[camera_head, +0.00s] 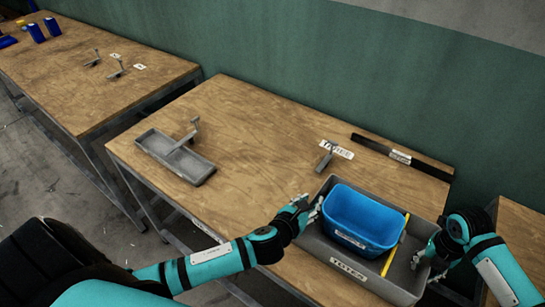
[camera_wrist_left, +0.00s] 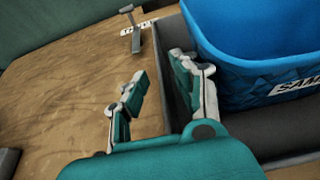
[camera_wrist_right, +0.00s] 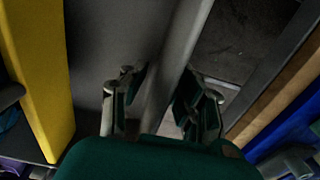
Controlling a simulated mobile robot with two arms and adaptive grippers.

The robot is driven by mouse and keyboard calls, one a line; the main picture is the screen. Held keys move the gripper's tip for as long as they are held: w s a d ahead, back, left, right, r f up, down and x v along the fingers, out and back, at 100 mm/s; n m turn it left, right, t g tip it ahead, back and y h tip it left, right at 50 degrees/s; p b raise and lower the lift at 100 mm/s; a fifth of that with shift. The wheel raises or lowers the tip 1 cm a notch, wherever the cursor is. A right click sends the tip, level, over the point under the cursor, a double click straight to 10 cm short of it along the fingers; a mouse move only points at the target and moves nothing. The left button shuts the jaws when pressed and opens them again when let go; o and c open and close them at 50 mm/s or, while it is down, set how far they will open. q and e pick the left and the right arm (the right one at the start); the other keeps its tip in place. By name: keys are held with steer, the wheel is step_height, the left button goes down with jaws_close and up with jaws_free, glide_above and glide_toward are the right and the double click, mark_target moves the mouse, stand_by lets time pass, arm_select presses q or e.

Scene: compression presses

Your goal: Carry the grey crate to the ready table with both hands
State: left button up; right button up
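The grey crate (camera_head: 345,270), labelled TOTES, sits at the right front of a wooden table. It holds a blue bin (camera_head: 362,217) and a yellow strip (camera_head: 396,243). My left gripper (camera_head: 307,208) is at the crate's left wall. In the left wrist view its fingers (camera_wrist_left: 158,98) are apart, one on each side of the wall (camera_wrist_left: 168,65), with a gap on the outer side. My right gripper (camera_head: 428,256) is at the right wall. In the right wrist view its fingers (camera_wrist_right: 158,98) stand apart on either side of the rim (camera_wrist_right: 183,38). Contact there is unclear.
The wooden table (camera_head: 255,130) has clear room left of the crate. A grey tray (camera_head: 175,157) with a stand lies there, and a small stand (camera_head: 326,157) is behind the crate. Another table (camera_head: 75,75) stands at far left, a third edge (camera_head: 522,230) at right.

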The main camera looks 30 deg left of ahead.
steer(key=shift+r, duration=0.15)
arm_select(q)
steer(key=v, duration=1.2)
arm_select(e)
step_height(320, 180, up, 12)
steer(key=shift+f, duration=0.1)
arm_select(q)
steer(key=shift+s+f, duration=0.1)
steer(key=shift+s, duration=0.05)
arm_select(e)
steer(key=shift+f, duration=0.1)
